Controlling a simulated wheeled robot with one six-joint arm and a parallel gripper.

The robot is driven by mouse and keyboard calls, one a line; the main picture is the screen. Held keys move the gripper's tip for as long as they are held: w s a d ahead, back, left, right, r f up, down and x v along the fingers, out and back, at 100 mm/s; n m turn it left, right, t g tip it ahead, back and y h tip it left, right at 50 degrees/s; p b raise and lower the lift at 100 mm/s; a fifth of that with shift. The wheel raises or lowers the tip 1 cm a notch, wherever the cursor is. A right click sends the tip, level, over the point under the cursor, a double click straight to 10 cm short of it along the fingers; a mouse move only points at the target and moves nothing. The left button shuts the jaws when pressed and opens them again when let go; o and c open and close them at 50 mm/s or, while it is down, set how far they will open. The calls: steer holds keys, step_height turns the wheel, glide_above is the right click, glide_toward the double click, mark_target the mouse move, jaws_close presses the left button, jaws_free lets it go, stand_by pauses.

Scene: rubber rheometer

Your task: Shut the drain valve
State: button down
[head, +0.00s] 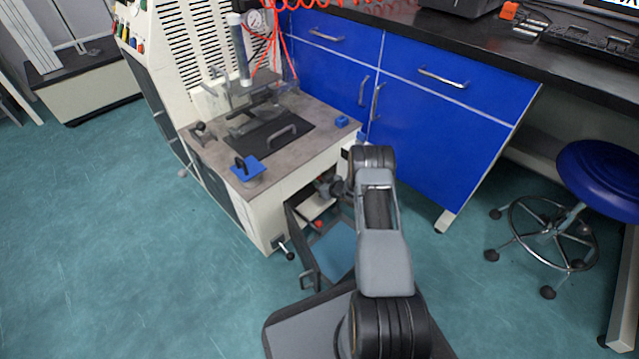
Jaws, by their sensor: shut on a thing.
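My gripper (325,188) is small and dark in the head view. It is at the opening in the lower front of the rheometer bench (232,203), under its worktop. It is shut on a small part there, most likely the drain valve's handle; the fingertips and that part are too small and shaded to make out. A small red part (319,223) shows just below the gripper, inside the opening. I cannot tell whether it belongs to the valve. How far the valve is turned cannot be seen.
A dark-framed door (308,262) stands open at the opening. A black-ended lever (287,250) sticks out at the bench's lower corner. Blue cabinets (440,125) stand close on the right, a blue stool (600,175) farther right. The floor on the left is clear.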

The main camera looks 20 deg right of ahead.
stand_by(0.3)
steer(key=c, duration=1.2)
jaws_free()
steer(key=shift+o, duration=0.2)
steer(key=p+v, duration=0.6)
steer(key=v, duration=0.7)
steer(key=shift+s+d+r, duration=0.2)
steer(key=shift+s+d, duration=0.05)
steer(key=shift+d, duration=0.05)
